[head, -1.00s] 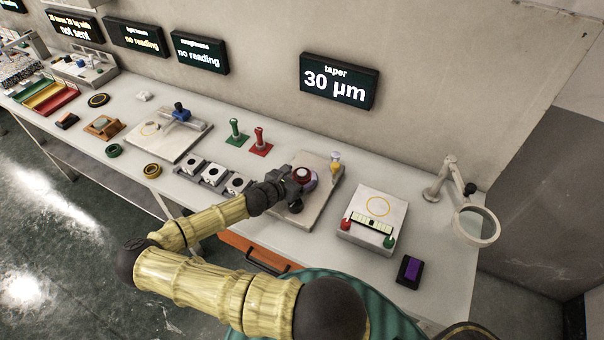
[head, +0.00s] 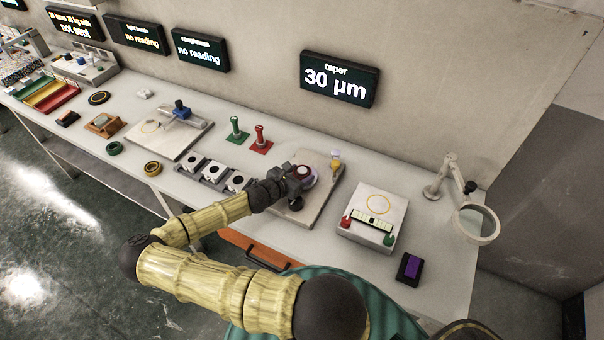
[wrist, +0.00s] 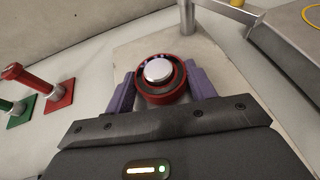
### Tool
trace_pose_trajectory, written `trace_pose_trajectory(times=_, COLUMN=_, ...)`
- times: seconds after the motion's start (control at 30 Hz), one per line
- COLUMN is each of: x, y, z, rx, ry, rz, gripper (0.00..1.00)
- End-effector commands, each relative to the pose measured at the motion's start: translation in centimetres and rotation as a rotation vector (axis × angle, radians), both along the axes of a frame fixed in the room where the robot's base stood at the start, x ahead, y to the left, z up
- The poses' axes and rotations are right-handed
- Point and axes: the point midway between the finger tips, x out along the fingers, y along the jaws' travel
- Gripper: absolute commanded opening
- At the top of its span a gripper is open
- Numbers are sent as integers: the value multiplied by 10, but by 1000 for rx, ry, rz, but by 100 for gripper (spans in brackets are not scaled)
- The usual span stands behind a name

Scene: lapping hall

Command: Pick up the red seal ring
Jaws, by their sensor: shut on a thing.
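The red seal ring (wrist: 162,98) is between the two purple fingers of my gripper (wrist: 162,88) in the wrist view, with one finger on each side of it. A round white-topped piece (wrist: 159,70) shows in the middle of the ring. I cannot tell whether the ring is still around a post or clear of it. In the head view the ring (head: 303,171) is small and partly hidden by my gripper (head: 300,177), over the grey plate (head: 318,205). My gripper is shut on the ring.
A small yellow-topped post (head: 335,161) stands at the plate's back right. Red (head: 260,140) and green (head: 236,129) handled stands are to the left. A white block with a gauge (head: 372,212) is to the right, and a magnifier (head: 476,224) beyond it.

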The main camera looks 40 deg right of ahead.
Motion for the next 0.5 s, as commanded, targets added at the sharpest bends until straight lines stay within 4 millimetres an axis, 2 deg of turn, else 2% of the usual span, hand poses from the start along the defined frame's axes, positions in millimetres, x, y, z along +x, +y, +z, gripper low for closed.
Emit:
trace_pose_trajectory(times=0.27, x=1, y=0, z=10, rx=0, ry=-3, rz=0, gripper=28)
trace_pose_trajectory(times=0.5, x=0, y=0, z=47, rx=1, ry=-5, rz=-2, gripper=28)
